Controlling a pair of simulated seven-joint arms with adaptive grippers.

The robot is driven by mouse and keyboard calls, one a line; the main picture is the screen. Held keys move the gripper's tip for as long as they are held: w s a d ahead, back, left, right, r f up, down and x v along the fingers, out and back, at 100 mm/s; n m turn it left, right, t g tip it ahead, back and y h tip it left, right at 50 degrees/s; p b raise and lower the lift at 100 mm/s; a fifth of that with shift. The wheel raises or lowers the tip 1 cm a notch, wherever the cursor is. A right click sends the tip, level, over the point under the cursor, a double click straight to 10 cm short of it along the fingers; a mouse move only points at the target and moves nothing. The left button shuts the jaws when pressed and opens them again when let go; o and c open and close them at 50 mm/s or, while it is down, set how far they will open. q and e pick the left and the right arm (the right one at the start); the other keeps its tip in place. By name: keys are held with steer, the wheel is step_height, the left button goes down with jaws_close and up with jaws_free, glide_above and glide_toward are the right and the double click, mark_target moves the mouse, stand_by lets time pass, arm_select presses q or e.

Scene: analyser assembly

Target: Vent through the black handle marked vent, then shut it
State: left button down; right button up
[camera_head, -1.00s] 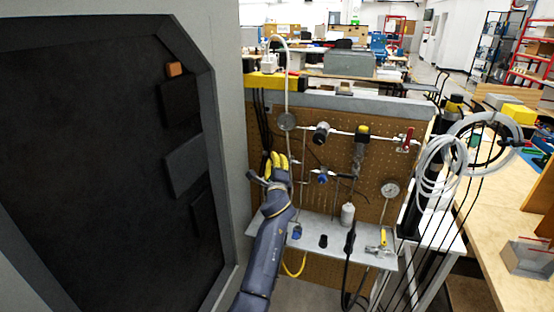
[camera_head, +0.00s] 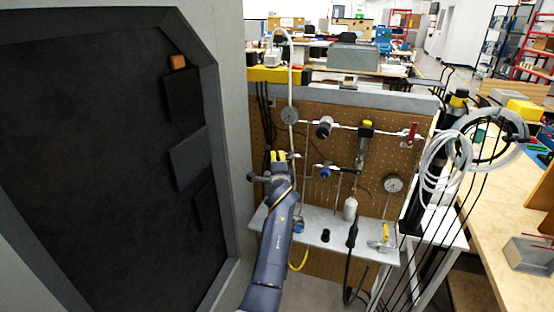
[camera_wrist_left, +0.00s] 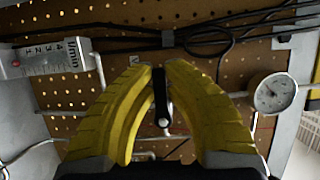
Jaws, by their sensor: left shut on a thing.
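The black handle (camera_wrist_left: 160,85) stands out from the brown pegboard in the left wrist view, with a metal stem at its lower end. My left gripper (camera_wrist_left: 160,68) has its two yellow fingers on either side of the handle, shut on it near the fingertips. A small label beside the left fingertip is partly covered and I cannot read it. In the head view my left gripper (camera_head: 278,156) is at the left part of the pegboard and hides the handle. My right gripper is not in view.
The pegboard (camera_head: 390,160) carries pipes, a round gauge (camera_head: 393,184), a red-handled valve (camera_head: 413,132) and a blue-knobbed valve (camera_head: 323,172). In the wrist view a flow meter (camera_wrist_left: 45,60) is at left and a gauge (camera_wrist_left: 272,94) at right. A grey shelf (camera_head: 345,242) juts out below.

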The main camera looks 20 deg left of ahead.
arm_select(q)
steer(key=c, duration=1.4)
jaws_free()
steer(key=shift+r, duration=5)
